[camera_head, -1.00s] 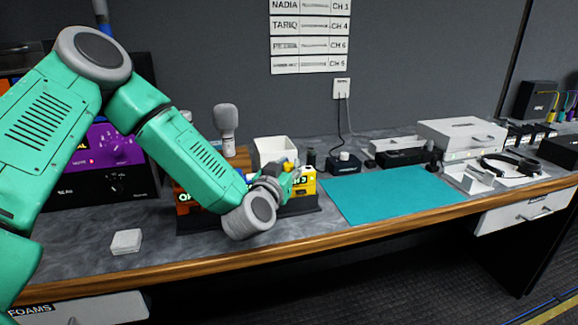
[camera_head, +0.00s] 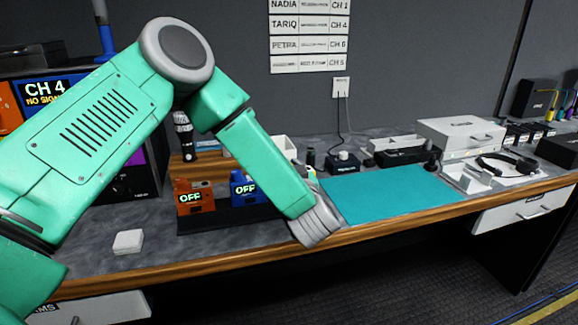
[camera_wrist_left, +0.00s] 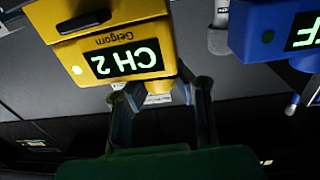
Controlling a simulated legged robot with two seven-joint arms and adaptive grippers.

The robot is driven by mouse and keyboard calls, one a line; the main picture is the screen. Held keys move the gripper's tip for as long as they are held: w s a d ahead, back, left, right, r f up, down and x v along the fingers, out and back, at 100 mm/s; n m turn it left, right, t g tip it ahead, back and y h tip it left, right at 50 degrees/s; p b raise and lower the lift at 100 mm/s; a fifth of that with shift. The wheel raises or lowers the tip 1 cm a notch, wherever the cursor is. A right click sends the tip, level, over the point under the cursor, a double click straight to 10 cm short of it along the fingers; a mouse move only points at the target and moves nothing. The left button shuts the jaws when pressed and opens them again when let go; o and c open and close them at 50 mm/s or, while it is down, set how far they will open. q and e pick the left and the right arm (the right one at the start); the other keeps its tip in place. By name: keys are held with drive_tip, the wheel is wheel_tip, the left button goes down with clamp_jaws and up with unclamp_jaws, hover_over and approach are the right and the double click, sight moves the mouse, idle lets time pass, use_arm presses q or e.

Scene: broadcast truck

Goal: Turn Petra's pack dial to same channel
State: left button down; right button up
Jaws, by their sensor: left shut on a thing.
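In the left wrist view a yellow pack (camera_wrist_left: 110,35) appears upside down, its lit display (camera_wrist_left: 124,62) reading CH 2. My left gripper (camera_wrist_left: 161,90) has its fingertips on either side of the pack's yellow dial (camera_wrist_left: 158,87) and is shut on it. In the head view my left forearm hides the yellow pack and my fingers. An orange pack (camera_head: 194,208) and a blue pack (camera_head: 244,199) stand to the left, both reading OFF. The wall chart (camera_head: 310,45) lists PETRA at CH 6. My right gripper is not in view.
A teal mat (camera_head: 385,192) lies clear to the right of my wrist. A white block (camera_head: 128,241) sits at the left front of the counter. A monitor (camera_head: 46,92) reading CH 4, NO SIGNAL stands behind my arm. The wooden edge (camera_head: 400,228) runs along the front.

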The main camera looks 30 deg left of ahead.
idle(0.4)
use_arm(q)
drive_tip(key=c, duration=1.3)
unclamp_jaws()
drive_tip(key=shift+s+d, duration=0.15)
drive_tip(key=shift+d, duration=0.1)
drive_tip(key=v, duration=1.1)
drive_tip(key=shift+s+d, duration=0.1)
drive_tip(key=shift+d, duration=0.15)
drive_tip(key=shift+a+f, duration=0.1)
